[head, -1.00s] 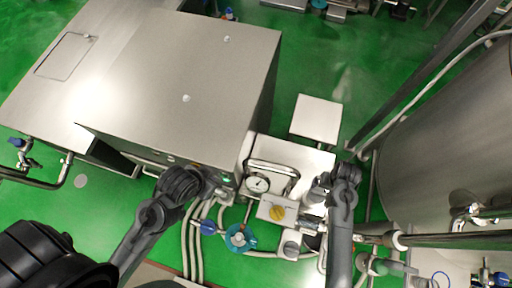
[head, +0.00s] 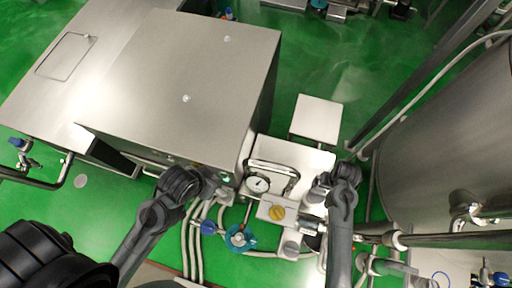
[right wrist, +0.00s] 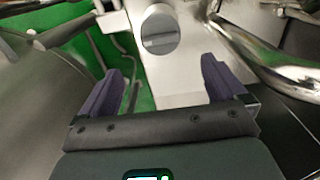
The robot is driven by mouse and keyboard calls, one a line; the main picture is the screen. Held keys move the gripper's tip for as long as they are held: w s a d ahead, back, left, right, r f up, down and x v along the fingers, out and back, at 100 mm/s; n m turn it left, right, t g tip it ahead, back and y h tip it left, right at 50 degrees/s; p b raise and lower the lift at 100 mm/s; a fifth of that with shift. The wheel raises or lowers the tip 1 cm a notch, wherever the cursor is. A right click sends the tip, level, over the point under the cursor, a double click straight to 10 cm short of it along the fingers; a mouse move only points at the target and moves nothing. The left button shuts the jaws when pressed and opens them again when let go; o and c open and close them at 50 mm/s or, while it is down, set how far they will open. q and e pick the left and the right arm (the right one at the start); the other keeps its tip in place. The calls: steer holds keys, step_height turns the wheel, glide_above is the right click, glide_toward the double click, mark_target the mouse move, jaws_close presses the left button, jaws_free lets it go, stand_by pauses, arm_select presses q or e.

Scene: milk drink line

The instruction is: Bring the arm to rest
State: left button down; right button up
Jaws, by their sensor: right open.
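My right arm (head: 342,205) reaches in from the bottom of the head view, to the right of the white valve unit. In the right wrist view my right gripper (right wrist: 164,84) is open, with two dark purple fingers wide apart and nothing between them. A round grey slotted knob (right wrist: 160,34) on a pale housing shows beyond the fingers, apart from them. My left arm (head: 150,222) is bent in front of the large steel cabinet. Its gripper (head: 214,186) is near the cabinet's lower right corner, and its fingers are too small to make out.
The steel cabinet (head: 190,80) fills the upper left. The white valve unit carries a round gauge (head: 258,184) and a yellow knob (head: 277,213). A teal valve (head: 240,238) and hoses lie in front. A large tank (head: 450,130) stands at the right. Green floor is free behind.

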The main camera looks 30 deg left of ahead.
steer(key=s+d+f+g, duration=0.1)
steer(key=s+d+f, duration=0.15)
steer(key=s, duration=0.65)
steer(key=s+d+f+g, duration=0.1)
steer(key=s+d+f, duration=0.15)
steer(key=s, duration=0.55)
steer(key=s+d+r+t+p, duration=0.1)
steer(key=s+d+r+t, duration=0.15)
steer(key=s+r, duration=0.45)
steer(key=w+r+t, duration=0.1)
steer(key=w+r, duration=0.1)
steer(key=r, duration=0.5)
steer(key=w+r+t, duration=0.2)
steer(key=r, duration=0.6)
steer(key=shift+w+d, duration=0.3)
steer(key=shift+r, duration=0.1)
